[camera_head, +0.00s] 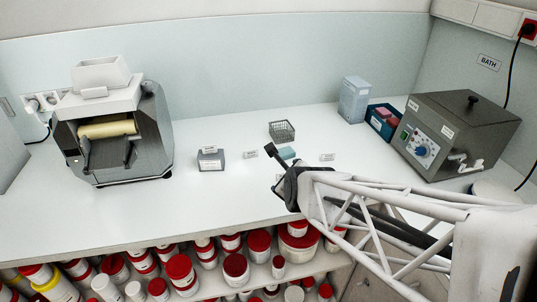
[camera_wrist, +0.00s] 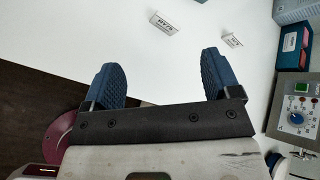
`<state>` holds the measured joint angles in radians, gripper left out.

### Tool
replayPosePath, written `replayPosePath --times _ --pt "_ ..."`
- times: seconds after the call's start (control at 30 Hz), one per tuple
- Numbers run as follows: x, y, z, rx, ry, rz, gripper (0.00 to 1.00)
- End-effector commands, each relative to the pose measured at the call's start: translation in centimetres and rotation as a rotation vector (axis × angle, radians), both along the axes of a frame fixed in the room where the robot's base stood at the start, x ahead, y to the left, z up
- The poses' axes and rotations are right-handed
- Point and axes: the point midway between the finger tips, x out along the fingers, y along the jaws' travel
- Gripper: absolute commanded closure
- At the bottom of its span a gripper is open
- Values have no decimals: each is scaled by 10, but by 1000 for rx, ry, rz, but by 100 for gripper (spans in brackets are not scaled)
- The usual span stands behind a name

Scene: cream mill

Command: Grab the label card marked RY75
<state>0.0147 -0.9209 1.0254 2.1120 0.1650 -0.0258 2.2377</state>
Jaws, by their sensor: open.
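Small white label cards stand on the white bench. In the head view one card (camera_head: 251,154) is left of my gripper (camera_head: 279,168), and another card (camera_head: 328,157) is to its right. A further card (camera_head: 210,149) is at the grey block. The print is too small to read, so I cannot tell which is RY75. In the wrist view my gripper (camera_wrist: 160,64) is open and empty, with its blue ridged fingers wide apart. One card (camera_wrist: 164,22) lies beyond the gap between the fingers, and another card (camera_wrist: 232,40) lies beyond the right finger.
A grey block (camera_head: 211,164), a wire basket (camera_head: 282,131) and a light blue block (camera_head: 287,153) are near the cards. The mill (camera_head: 118,145) stands left, the bath unit (camera_head: 458,135) and a blue tray (camera_head: 374,122) right. Red-lidded tubs (camera_head: 181,268) fill the shelf below.

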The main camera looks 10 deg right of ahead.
Motion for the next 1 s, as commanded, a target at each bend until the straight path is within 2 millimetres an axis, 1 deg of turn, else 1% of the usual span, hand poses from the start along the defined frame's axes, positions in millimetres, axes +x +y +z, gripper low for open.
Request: replayPosePath --times 0.3,0.5,0.7,1.0 --pt "27 -8 -36 376 -152 -278 17" --pt "38 -12 -52 560 -225 -391 17" --pt "41 -14 -57 635 -254 -432 17" --pt "42 -14 -58 639 -256 -435 17"
